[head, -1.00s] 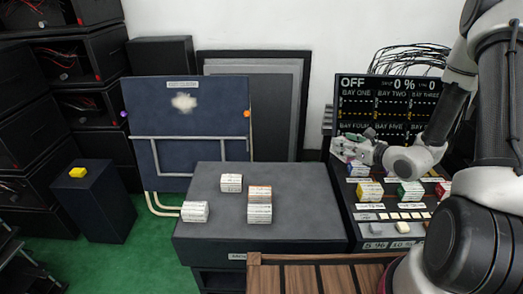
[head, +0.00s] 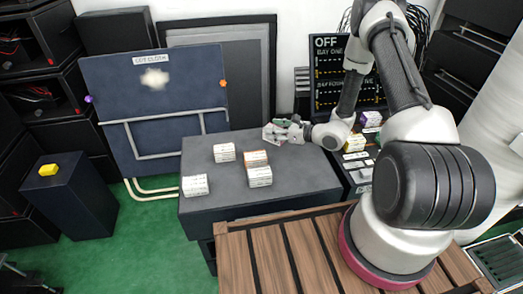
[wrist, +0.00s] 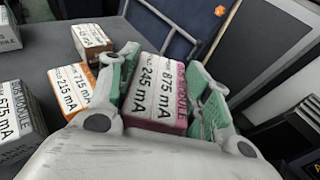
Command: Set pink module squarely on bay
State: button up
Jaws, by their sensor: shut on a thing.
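The pink module (wrist: 160,98), labelled 875 mA and 245 mA, sits between the green-padded fingers of my gripper (wrist: 165,95) in the wrist view. My gripper is shut on it. In the head view my gripper (head: 272,134) is over the back right part of the grey table, left of the bay console (head: 360,176); the pink module is too small to make out there. The display (head: 328,75) behind the console reads OFF and BAY ONE. My arm hides much of the console and its bays.
Several white-labelled modules stand on the grey table (head: 310,180), among them an orange one (head: 255,158) and one at front left (head: 195,186). A yellow module (head: 355,143) and a purple one (head: 372,118) are on the console. A blue board (head: 160,100) stands behind the table.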

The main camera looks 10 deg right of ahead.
notch_tip(320, 180, down, 6)
jog(key=shift+f, duration=0.25)
jog(key=shift+f, duration=0.1)
jog(key=o, duration=1.1)
jog(key=shift+c, duration=0.2)
